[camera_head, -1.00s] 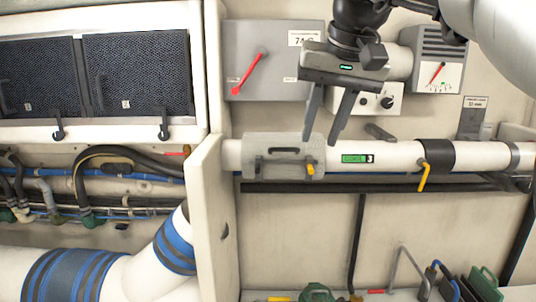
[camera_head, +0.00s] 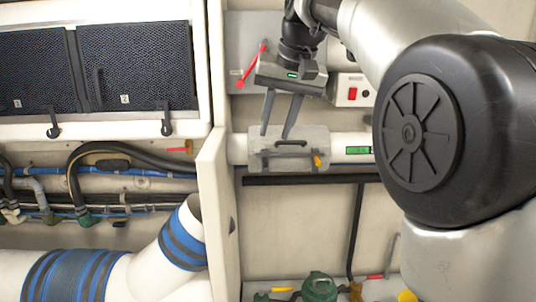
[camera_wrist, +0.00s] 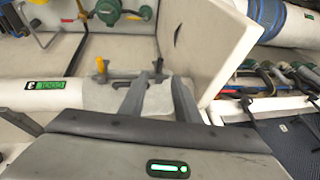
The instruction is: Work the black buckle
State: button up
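A grey cover (camera_head: 258,148) wraps the white horizontal pipe. It carries a black handle-like part (camera_head: 291,143) near its top and a dark bar low on its front, beside a yellow knob (camera_head: 318,160). One of these dark parts may be the black buckle; I cannot tell which. My gripper (camera_head: 275,135) is open and empty, its fingertips just at the cover's upper edge in the head view. In the wrist view the two fingers (camera_wrist: 156,84) stand apart over the grey cover, with the yellow knob (camera_wrist: 101,66) and dark bar just beyond; contact cannot be told.
An upright cream panel (camera_head: 213,215) stands just left of the cover. A grey plate with a red lever (camera_head: 254,64) is behind my gripper. Black hooks (camera_head: 166,122) hang below the mesh doors. Green fittings (camera_head: 318,287) sit low down. My arm hides the right side.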

aim_at(266, 161)
jog(key=x, duration=0.8)
jog(key=shift+w+f, duration=0.2)
jog(key=shift+f, duration=0.15)
grip_shut()
